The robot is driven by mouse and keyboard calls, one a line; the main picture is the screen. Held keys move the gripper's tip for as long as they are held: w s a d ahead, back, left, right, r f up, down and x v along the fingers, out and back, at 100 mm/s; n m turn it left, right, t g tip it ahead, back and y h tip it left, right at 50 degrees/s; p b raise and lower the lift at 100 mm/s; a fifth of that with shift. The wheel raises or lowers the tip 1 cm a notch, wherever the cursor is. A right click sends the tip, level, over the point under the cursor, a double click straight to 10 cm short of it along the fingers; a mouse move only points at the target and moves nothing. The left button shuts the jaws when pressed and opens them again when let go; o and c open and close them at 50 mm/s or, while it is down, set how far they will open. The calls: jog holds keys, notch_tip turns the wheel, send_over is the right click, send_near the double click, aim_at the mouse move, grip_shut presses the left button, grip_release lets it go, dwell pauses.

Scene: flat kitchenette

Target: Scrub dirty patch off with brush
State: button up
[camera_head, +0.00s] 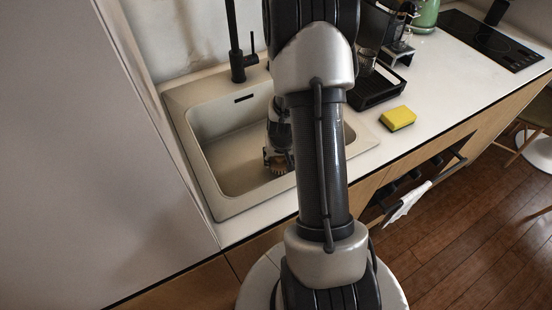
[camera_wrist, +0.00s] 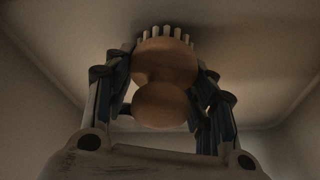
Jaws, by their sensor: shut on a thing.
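The brush (camera_wrist: 165,62) has a round wooden body and pale bristles. My gripper (camera_wrist: 165,78) is shut on it, one finger on each side. In the camera_head view my gripper (camera_head: 277,153) is down inside the sink (camera_head: 222,160), and the brush (camera_head: 280,169) shows below it near the basin floor. The bristles face the sink floor in the wrist view; whether they touch it I cannot tell. The floor around the bristles looks darker, but I cannot tell a dirty patch from shadow. My arm hides the right part of the basin.
A black faucet (camera_head: 236,60) stands behind the sink. A yellow sponge (camera_head: 397,118) lies on the counter to the right, near a black tray (camera_head: 376,88). A cooktop (camera_head: 488,40) is farther right. The basin walls enclose my gripper; a tall pale panel (camera_head: 90,160) stands at left.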

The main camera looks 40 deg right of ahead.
jog(key=shift+s+d+f, duration=0.2)
jog(key=shift+s+d, duration=0.25)
jog(key=shift+r+p, duration=0.25)
jog(key=shift+p, duration=0.3)
jog(key=shift+d+r+p, duration=0.1)
jog(key=shift+d+p, duration=0.35)
jog(key=shift+p, duration=0.75)
jog(key=shift+d+p, duration=0.1)
jog(key=shift+p, duration=0.3)
jog(key=p, duration=0.3)
jog(key=shift+s+d, duration=0.15)
jog(key=shift+d, duration=0.15)
jog(key=shift+p, duration=0.95)
